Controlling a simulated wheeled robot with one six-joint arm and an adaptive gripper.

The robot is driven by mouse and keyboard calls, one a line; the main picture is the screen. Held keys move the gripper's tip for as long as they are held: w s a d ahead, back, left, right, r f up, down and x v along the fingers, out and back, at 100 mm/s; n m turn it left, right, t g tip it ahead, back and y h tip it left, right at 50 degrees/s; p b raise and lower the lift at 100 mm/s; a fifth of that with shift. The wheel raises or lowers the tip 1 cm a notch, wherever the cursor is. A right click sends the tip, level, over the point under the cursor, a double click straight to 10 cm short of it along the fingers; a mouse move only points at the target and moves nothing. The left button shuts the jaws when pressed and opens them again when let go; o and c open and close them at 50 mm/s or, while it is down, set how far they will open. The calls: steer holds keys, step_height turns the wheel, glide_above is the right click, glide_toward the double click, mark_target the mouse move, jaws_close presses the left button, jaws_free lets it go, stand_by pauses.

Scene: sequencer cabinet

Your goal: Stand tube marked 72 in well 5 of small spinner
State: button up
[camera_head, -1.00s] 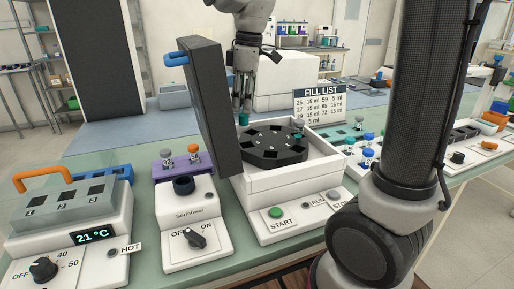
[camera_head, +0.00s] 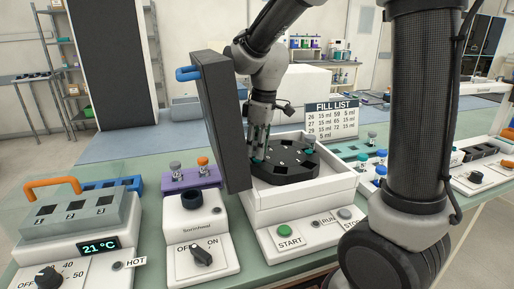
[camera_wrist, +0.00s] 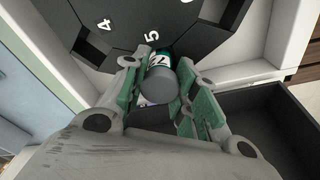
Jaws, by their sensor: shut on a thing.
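My gripper (camera_head: 258,150) is shut on a tube (camera_wrist: 157,84) with a grey cap and a teal and white label. In the wrist view my green-padded fingers stand on both sides of the tube. The tube is at the dark rotor (camera_head: 287,168) of the small spinner (camera_head: 300,208), beside the printed 5 (camera_wrist: 148,37). I cannot tell how deep it sits, as the cap hides its lower end. The spinner's lid (camera_head: 222,120) is open.
Another grey-capped tube (camera_head: 309,141) stands at the rotor's back right. The raised lid is close to the left of my gripper. A purple rack (camera_head: 190,178) with two tubes is left of it. The fill list sign (camera_head: 331,118) stands behind the spinner.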

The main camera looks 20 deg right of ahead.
steer(key=shift+f, duration=0.2)
steer(key=o, duration=0.7)
steer(key=shift+o, duration=0.2)
step_height(320, 180, up, 12)
steer(key=d, duration=0.1)
steer(key=s+d+f+m+t, duration=0.1)
steer(key=s+d+m, duration=0.4)
steer(key=s, duration=0.5)
steer(key=s+d+f+m+t+h, duration=0.1)
steer(key=s+d+f+m+t, duration=0.1)
steer(key=s+d+m, duration=0.4)
steer(key=s+d+f, duration=0.1)
steer(key=s+d, duration=0.2)
steer(key=s, duration=0.2)
steer(key=shift+t, duration=0.3)
steer(key=shift+r, duration=0.1)
